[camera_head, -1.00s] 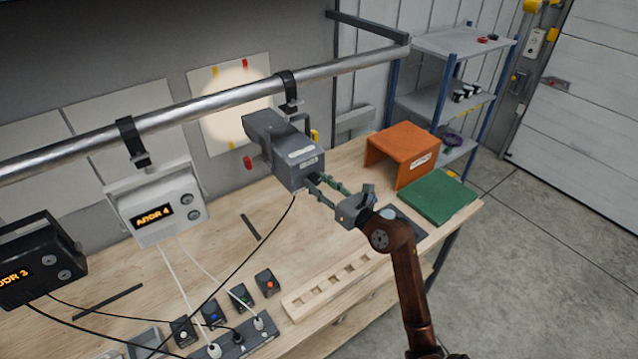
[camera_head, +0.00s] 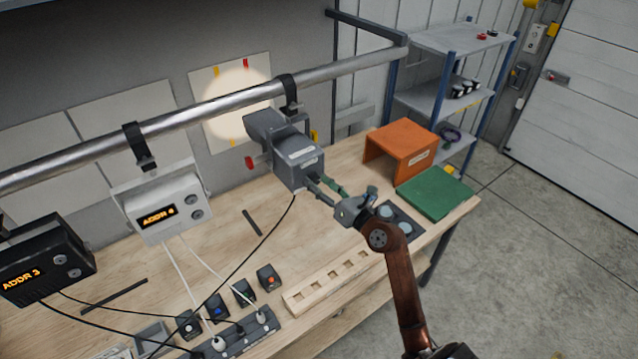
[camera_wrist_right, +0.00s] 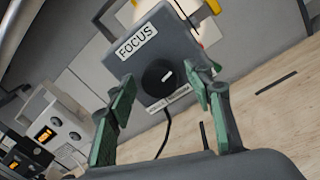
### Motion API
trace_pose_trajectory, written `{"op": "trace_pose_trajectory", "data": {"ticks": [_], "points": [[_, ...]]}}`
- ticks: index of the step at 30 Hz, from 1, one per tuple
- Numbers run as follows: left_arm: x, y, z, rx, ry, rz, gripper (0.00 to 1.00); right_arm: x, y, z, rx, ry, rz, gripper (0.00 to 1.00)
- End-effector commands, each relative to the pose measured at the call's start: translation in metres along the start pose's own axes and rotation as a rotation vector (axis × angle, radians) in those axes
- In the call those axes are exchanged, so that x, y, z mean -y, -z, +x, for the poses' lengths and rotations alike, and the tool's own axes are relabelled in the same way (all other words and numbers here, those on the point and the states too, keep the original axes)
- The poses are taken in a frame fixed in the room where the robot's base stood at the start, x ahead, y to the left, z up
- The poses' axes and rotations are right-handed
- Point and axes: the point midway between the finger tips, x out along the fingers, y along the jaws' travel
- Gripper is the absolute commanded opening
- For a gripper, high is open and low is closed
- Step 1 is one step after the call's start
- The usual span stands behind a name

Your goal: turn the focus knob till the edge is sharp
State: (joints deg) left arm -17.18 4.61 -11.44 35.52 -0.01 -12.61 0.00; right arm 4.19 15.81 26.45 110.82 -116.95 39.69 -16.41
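A grey spotlight (camera_head: 290,155) hangs from the metal rail by a black clamp. My right gripper (camera_head: 326,187) is at the spotlight's back. Its green fingers are spread apart, one on each side of the knob in the right wrist view, with visible gaps to it. My left gripper is not in view.
The rail (camera_head: 200,112) also holds a white ADDR 4 unit (camera_head: 160,205) and a black ADDR 3 unit (camera_head: 45,262). A black cable hangs from the spotlight to a power strip (camera_head: 240,337). An orange stand (camera_head: 402,147) and green mat (camera_head: 435,194) lie to the right.

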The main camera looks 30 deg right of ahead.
Motion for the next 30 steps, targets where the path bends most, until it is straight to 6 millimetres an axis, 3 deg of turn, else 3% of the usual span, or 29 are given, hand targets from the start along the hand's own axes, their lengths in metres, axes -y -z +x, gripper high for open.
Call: {"op": "trace_pose_trajectory", "data": {"ticks": [11,14,24,30], "points": [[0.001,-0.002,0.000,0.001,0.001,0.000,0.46,0.000,0.001,-0.005,-0.001,0.001,-0.001,0.51],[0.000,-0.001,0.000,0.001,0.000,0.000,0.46,0.001,0.001,-0.017,-0.002,0.002,-0.001,0.51],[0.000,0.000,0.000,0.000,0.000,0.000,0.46,0.001,0.001,-0.086,-0.003,0.002,-0.001,0.51],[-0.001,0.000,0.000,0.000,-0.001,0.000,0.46,0.001,0.001,-0.113,-0.002,0.002,-0.001,0.51]]}}
